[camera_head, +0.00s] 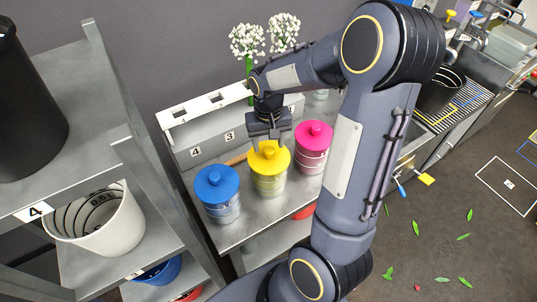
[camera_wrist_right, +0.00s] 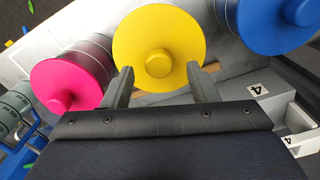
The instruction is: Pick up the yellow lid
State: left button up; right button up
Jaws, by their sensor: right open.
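The yellow lid (camera_head: 269,157) sits on a clear jar (camera_head: 269,184) in the middle of a row of three jars on the grey table. In the right wrist view the yellow lid (camera_wrist_right: 157,45) with its round knob faces the camera. My right gripper (camera_head: 270,142) is open above and at the back edge of the lid. In the wrist view its two fingers (camera_wrist_right: 158,84) reach toward the near rim of the lid, with nothing between them. I cannot tell whether they touch it. My left gripper is not in view.
A blue-lidded jar (camera_head: 217,184) and a pink-lidded jar (camera_head: 313,136) stand close on either side. A grey numbered rack (camera_head: 205,148) and white flowers (camera_head: 248,42) are behind. A shelf (camera_head: 110,165) with a white bucket (camera_head: 100,225) stands at left. Leaves are scattered on the floor at right.

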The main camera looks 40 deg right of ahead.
notch_tip(320, 180, down, 3)
jog(key=shift+d+r, duration=0.1)
jog(key=shift+r, duration=0.1)
jog(key=c, duration=1.1)
jog(key=shift+r, duration=0.1)
